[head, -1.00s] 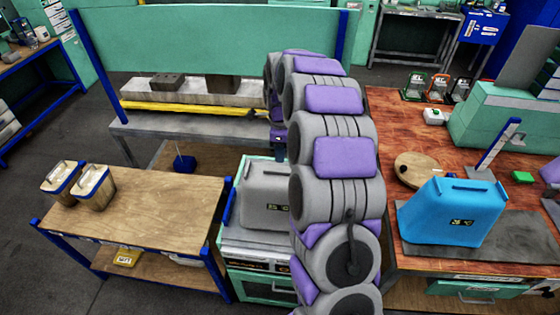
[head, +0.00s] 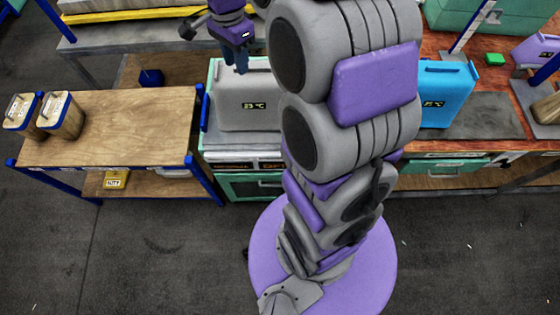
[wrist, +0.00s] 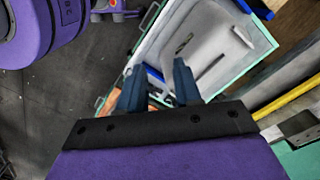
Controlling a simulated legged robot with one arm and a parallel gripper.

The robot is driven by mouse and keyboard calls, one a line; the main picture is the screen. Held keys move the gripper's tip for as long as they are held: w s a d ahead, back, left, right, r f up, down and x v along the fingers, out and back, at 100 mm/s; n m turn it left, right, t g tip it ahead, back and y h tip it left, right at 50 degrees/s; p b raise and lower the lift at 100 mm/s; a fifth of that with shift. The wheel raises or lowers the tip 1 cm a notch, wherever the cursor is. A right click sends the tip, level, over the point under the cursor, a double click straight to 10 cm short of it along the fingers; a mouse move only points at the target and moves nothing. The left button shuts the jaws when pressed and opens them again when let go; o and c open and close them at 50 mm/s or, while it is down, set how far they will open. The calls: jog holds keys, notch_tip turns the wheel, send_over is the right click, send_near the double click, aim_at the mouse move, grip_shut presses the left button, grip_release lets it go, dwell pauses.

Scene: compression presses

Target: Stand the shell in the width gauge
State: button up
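A grey shell-like case (head: 245,100) with a handle and a small temperature label stands upright on a green cabinet. It also shows from above in the wrist view (wrist: 205,45). My gripper (head: 240,62) hangs just above and in front of its top in the head view. Its two dark blue fingers (wrist: 158,85) are apart with nothing between them. A blue case (head: 445,95) of similar form stands on the right bench, partly hidden by my arm. A purple one (head: 537,52) is at the right edge. I cannot tell which thing is the width gauge.
A wooden table (head: 125,110) at left bears two bins (head: 62,113). An upright blue-and-white scale (head: 464,28) and a green block (head: 495,60) are on the right bench. A blue bar (head: 206,107) stands beside the grey case. The floor in front is clear.

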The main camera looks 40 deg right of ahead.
jog(key=s+a+n, duration=0.3)
jog(key=s+n, duration=0.4)
jog(key=s, duration=0.7)
jog(key=s+a+f+n+g, duration=0.1)
jog(key=s+a+n, duration=0.3)
jog(key=s+n, duration=0.4)
jog(key=s, duration=0.6)
jog(key=shift+f+n, duration=0.2)
jog(key=shift+n, duration=0.1)
jog(key=shift+f, duration=0.1)
